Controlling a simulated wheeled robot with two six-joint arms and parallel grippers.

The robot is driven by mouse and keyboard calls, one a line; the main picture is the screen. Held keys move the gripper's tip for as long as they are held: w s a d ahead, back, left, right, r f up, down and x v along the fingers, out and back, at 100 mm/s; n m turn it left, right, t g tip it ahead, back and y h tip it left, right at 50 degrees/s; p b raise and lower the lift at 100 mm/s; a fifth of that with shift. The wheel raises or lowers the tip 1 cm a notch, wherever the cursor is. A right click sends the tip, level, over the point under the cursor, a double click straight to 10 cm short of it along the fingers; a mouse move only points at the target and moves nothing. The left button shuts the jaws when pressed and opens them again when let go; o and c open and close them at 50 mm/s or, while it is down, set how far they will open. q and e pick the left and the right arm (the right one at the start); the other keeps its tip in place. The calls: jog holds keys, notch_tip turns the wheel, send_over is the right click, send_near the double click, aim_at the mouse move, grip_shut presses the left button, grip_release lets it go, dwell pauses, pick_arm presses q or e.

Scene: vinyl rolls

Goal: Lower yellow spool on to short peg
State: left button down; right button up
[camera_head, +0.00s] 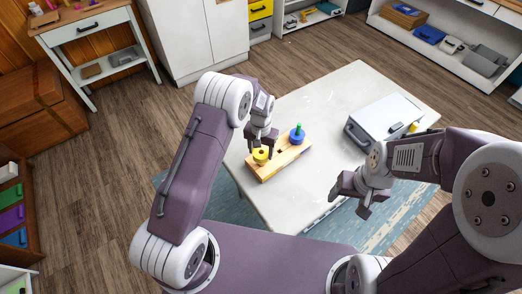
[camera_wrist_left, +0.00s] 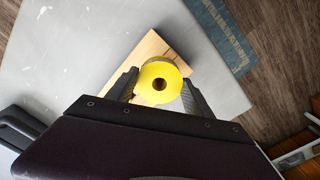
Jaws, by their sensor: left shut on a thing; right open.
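The yellow spool (camera_head: 261,156) is at the near left end of the wooden peg board (camera_head: 270,172). My left gripper (camera_head: 262,146) points down and is shut on the spool. In the left wrist view, the yellow spool (camera_wrist_left: 148,72) sits between the two fingers of my left gripper (camera_wrist_left: 160,88), with its dark centre hole facing the camera. The wooden board (camera_wrist_left: 146,47) shows beneath it. The short peg is hidden, and I cannot tell whether the spool is around it. A blue spool (camera_head: 297,138) sits around a green peg (camera_head: 299,127) at the far end. My right gripper (camera_head: 350,200) is open and empty.
The board lies on a white table (camera_head: 310,101). A grey-white machine (camera_head: 385,121) stands on the table to the right of the board. The table is clear behind the board. A blue rug (camera_head: 392,222) lies under the table.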

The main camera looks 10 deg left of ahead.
pick_arm(q)
jog(key=shift+f, duration=0.15)
jog(key=shift+f+b, duration=0.55)
jog(key=shift+f, duration=0.2)
dwell(0.8)
jog(key=shift+f+b, duration=0.7)
jog(key=shift+f, duration=0.45)
jog(key=shift+c, duration=1.6)
grip_release()
